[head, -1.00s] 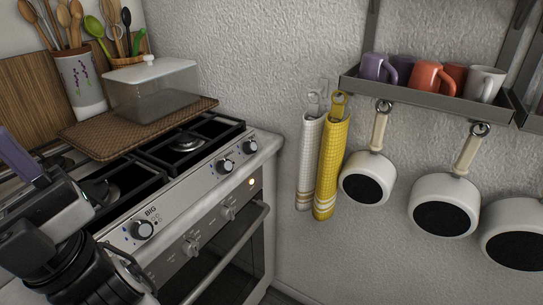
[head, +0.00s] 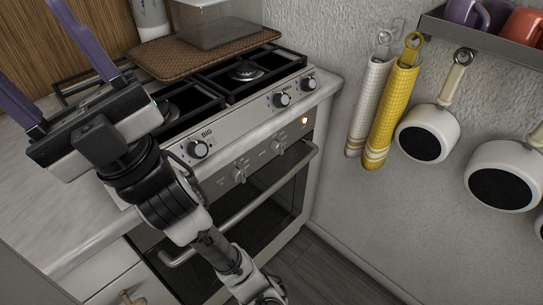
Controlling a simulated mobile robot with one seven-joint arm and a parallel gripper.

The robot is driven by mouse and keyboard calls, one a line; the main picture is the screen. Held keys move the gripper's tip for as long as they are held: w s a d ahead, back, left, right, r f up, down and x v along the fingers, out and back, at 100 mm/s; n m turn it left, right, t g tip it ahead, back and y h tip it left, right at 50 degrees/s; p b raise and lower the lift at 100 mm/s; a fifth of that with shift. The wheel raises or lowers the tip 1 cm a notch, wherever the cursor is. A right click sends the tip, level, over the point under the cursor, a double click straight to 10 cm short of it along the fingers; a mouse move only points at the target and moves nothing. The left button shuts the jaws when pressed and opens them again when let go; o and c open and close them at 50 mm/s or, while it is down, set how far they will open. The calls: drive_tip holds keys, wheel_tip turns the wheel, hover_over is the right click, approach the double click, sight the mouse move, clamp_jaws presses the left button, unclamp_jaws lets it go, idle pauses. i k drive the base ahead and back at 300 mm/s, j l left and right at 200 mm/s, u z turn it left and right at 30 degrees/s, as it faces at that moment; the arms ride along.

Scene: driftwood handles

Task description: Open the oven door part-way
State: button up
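The oven door (head: 262,217) is a dark glass panel in a steel front, and it looks shut. Its long bar handle (head: 252,200) runs across the top of the door. My arm crosses in front of the oven's left part and hides the left part of the door and some of the handle. My gripper (head: 48,58) is at the upper left, above the counter and left of the hob, pointing away from the handle. Its two purple fingers are spread apart with nothing visible between them. It touches neither the door nor the handle.
Control knobs (head: 197,149) line the oven front above the handle. A woven mat (head: 180,62) with a clear container (head: 216,24) lies over the hob's back. Towels (head: 391,113) and pans (head: 428,131) hang on the right wall. Floor (head: 335,275) shows clear right of the oven.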

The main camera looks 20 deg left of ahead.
sight(195, 280)
drive_tip(key=k+l+u, duration=0.1)
drive_tip(key=k+u, duration=0.15)
drive_tip(key=u, duration=0.15)
drive_tip(key=k+u, duration=0.2)
drive_tip(key=u, duration=0.25)
drive_tip(key=i+j+z, duration=0.1)
drive_tip(key=z, duration=0.35)
drive_tip(key=j+z, duration=0.2)
drive_tip(key=z, duration=0.2)
